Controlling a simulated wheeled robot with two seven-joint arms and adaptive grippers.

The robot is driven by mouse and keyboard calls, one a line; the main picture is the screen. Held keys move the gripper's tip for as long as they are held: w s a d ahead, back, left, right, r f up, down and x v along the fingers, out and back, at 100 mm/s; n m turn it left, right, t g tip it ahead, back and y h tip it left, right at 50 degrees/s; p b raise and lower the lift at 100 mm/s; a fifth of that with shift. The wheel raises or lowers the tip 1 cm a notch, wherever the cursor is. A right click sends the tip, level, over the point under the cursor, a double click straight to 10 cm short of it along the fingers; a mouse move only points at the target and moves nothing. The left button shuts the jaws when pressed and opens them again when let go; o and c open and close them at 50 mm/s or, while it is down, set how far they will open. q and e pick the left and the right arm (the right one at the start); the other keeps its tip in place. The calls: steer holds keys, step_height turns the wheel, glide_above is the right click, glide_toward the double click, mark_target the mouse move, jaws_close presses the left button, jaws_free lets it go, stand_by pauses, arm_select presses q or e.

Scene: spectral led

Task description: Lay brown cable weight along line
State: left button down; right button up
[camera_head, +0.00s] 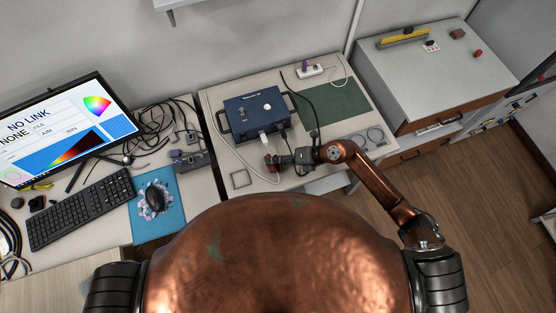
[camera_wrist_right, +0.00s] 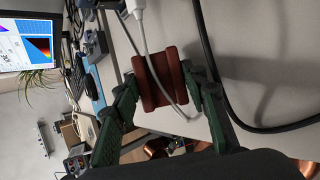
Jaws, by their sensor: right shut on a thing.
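The brown cable weight (camera_wrist_right: 151,82) is a reddish-brown block with a groove. It sits between the green fingers of my right gripper (camera_wrist_right: 163,95), which is shut on it. A thin white cable (camera_wrist_right: 177,103) runs across the weight from a white plug (camera_wrist_right: 139,8); I cannot tell whether it lies in the groove. In the head view the weight (camera_head: 269,163) shows at the tip of my right gripper (camera_head: 273,161), close to the bench top, just in front of the blue box (camera_head: 254,113). I cannot tell whether it touches the bench. My left gripper is out of view.
A black cable (camera_head: 312,108) curves right of the blue box. A green mat (camera_head: 347,104), ring outlines (camera_head: 366,139) and a square outline (camera_head: 241,179) mark the bench.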

steer(key=shift+r, duration=0.15)
steer(key=shift+f, duration=0.3)
steer(key=shift+f, duration=0.3)
steer(key=o, duration=1.5)
steer(key=shift+d, duration=0.1)
steer(key=shift+p+v, duration=0.8)
steer(key=shift+v, duration=0.7)
steer(key=shift+r, duration=0.1)
